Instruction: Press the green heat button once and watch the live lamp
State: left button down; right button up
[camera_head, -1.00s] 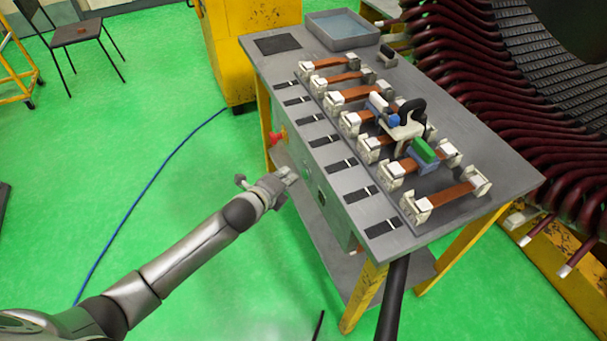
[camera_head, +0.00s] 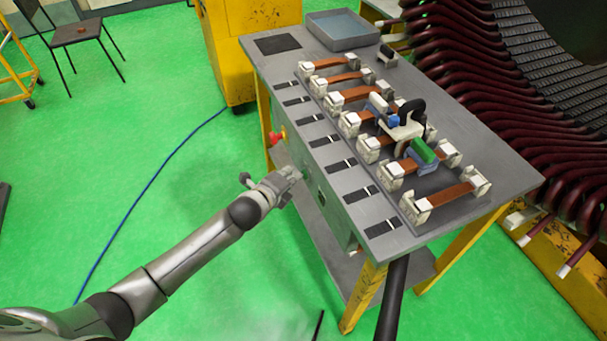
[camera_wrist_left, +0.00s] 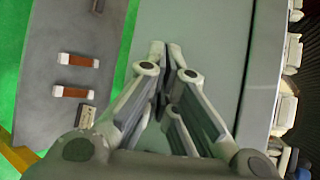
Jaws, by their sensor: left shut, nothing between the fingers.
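My left gripper (camera_head: 293,177) is shut and empty, with its tips close to the front panel (camera_head: 335,215) of the grey workbench. I cannot tell whether the tips touch the panel. In the left wrist view the closed fingers (camera_wrist_left: 167,55) point along a plain grey face. A small greenish spot shows just beside the fingertips in the head view; I cannot make out the green heat button clearly, and the gripper may cover it. I cannot identify the live lamp in either view. My right gripper is not in view.
A red knob (camera_head: 278,137) sits on the bench front, beyond my gripper. The bench top (camera_head: 500,165) carries several copper bars in white clamps and a blue-green tool. The lower shelf (camera_wrist_left: 65,110) holds copper pieces. A blue cable (camera_head: 150,185) crosses the open green floor.

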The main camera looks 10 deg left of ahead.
pick_arm(q)
jog(key=shift+w+d, duration=0.1)
jog(key=shift+d, duration=0.1)
dwell(0.5)
jog(key=shift+a, duration=0.1)
jog(key=shift+s+a+p, duration=0.45)
jog(key=shift+a+p, duration=0.05)
jog(key=shift+a, duration=0.05)
jog(key=shift+a, duration=0.1)
jog(key=s+a+p, duration=0.1)
jog(key=a, duration=0.1)
jog(key=s+a+p, duration=0.1)
jog(key=a, duration=0.1)
jog(key=shift+s, duration=0.4)
dwell(0.6)
